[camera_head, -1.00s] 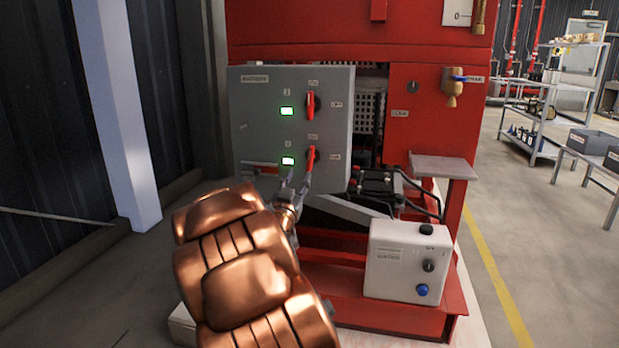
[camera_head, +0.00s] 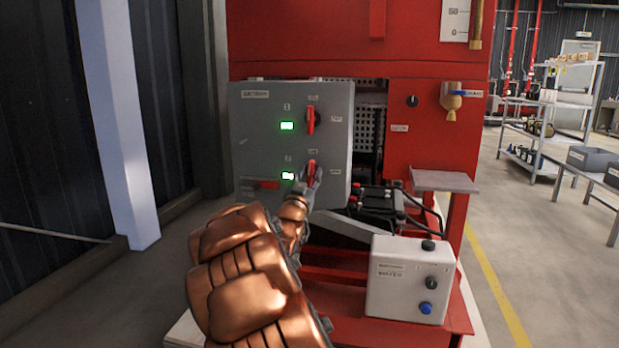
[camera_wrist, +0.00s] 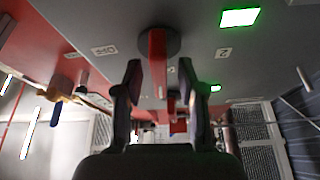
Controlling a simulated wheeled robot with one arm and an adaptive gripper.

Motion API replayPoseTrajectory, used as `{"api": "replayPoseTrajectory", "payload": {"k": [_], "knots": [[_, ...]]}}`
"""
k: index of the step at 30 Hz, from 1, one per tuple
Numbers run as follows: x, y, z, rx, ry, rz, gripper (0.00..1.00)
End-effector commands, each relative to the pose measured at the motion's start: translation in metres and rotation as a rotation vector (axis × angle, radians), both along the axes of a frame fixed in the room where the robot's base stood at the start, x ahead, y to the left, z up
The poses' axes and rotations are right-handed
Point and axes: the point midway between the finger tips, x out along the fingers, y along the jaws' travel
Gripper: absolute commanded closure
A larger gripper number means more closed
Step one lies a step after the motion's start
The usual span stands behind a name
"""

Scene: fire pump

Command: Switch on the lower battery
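The grey electrical panel (camera_head: 270,150) has two red rotary handles. The upper handle (camera_head: 311,121) stands vertical. The lower battery handle (camera_head: 311,169) also looks about vertical, partly hidden by my fingers. A lit green lamp (camera_head: 287,126) is beside the upper handle, and another lit green lamp (camera_head: 287,176) is beside the lower one. My gripper (camera_head: 312,180) is at the lower handle. In the wrist view my gripper (camera_wrist: 158,78) is open, one finger on each side of the red handle (camera_wrist: 157,62), with narrow gaps showing.
A white control box (camera_head: 408,279) with a blue button stands at lower right. Black batteries (camera_head: 373,204) and cables sit right of the panel. A small grey shelf (camera_head: 444,181) juts from the red frame. Floor is open at the right.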

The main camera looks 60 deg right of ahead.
Motion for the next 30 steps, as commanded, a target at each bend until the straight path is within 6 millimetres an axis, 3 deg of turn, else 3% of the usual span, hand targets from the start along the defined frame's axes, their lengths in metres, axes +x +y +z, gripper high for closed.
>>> {"api": "replayPoseTrajectory", "payload": {"k": [11,22,30], "knots": [[0.0008,-0.0021,0.0009,0.000,0.000,0.001,0.61],[0.0008,-0.0020,0.0009,0.000,0.000,0.001,1.00],[0.0009,-0.0019,0.0012,-0.001,0.002,0.000,1.00]]}}
